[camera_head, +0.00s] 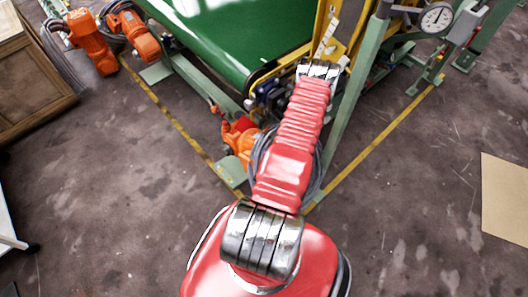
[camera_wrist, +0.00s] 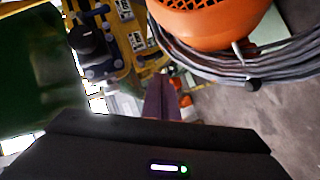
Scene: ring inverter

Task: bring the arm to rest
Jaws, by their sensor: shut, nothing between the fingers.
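My red arm (camera_head: 290,160) reaches up and away from my body in the head view, toward the green machine. Its far end stands in front of the machine's yellow frame, and my gripper cannot be made out there. In the wrist view my gripper (camera_wrist: 161,97) shows as two dark fingers close together beyond the black wrist housing. It is shut and empty. An orange motor housing (camera_wrist: 212,22) with grey cables looped below it is close by at the upper right of the wrist view.
The machine's green belt (camera_head: 235,35) and green legs stand around the arm's far end. Orange motors (camera_head: 92,40) stand at upper left, beside a wooden crate (camera_head: 28,75). A gauge (camera_head: 436,18) is at upper right. A tan sheet (camera_head: 505,198) lies at right. Floor near my body is mostly clear.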

